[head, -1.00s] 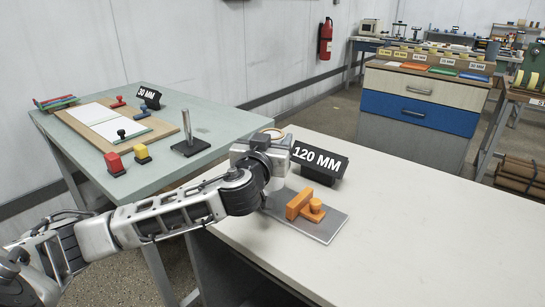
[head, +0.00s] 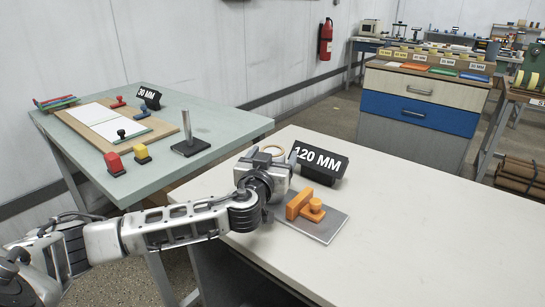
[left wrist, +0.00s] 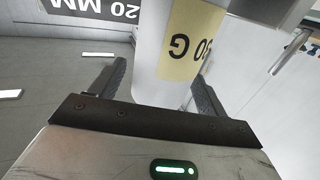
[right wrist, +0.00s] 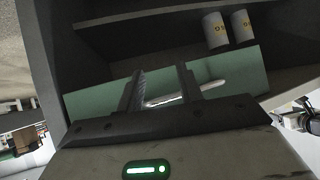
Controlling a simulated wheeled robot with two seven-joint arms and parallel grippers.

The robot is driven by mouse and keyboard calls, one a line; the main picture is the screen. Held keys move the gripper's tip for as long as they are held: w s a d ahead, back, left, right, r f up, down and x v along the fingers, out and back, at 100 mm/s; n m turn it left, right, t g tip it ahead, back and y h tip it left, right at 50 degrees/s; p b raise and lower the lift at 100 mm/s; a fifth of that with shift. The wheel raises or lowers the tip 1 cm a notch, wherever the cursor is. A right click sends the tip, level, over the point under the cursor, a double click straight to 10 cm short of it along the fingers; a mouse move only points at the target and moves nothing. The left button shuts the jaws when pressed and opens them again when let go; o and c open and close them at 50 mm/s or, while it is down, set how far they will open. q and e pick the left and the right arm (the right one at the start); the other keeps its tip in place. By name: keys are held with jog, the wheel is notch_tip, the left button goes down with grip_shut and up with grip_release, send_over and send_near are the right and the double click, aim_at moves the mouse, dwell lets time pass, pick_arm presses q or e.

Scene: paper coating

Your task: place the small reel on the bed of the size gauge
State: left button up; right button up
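The small reel is a white roll with a tan rim; its top (head: 272,150) shows just behind my left gripper (head: 279,176) in the head view. In the left wrist view the reel (left wrist: 178,60) stands between the two fingers of the left gripper (left wrist: 160,72), with a yellow label. The size gauge has a flat grey bed (head: 325,230), an orange block with a knob (head: 304,206) and a black 120 MM sign (head: 319,161). The reel's foot is hidden, so I cannot tell whether it touches the bed. My right gripper (right wrist: 162,80) is open and empty.
The white table (head: 430,230) is clear right of the gauge. A green table (head: 225,125) at left carries a board, stamps and a metal post (head: 187,128). A drawer cabinet (head: 420,105) stands behind. The right wrist view shows a shelf with two white rolls (right wrist: 227,28).

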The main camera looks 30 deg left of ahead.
pick_arm(q)
jog(key=shift+r+p, duration=0.4)
jog(key=b+v, duration=0.2)
jog(key=v, duration=1)
jog(key=shift+f, duration=0.15)
pick_arm(e)
jog(key=shift+w+a, duration=0.1)
jog(key=shift+a, duration=0.05)
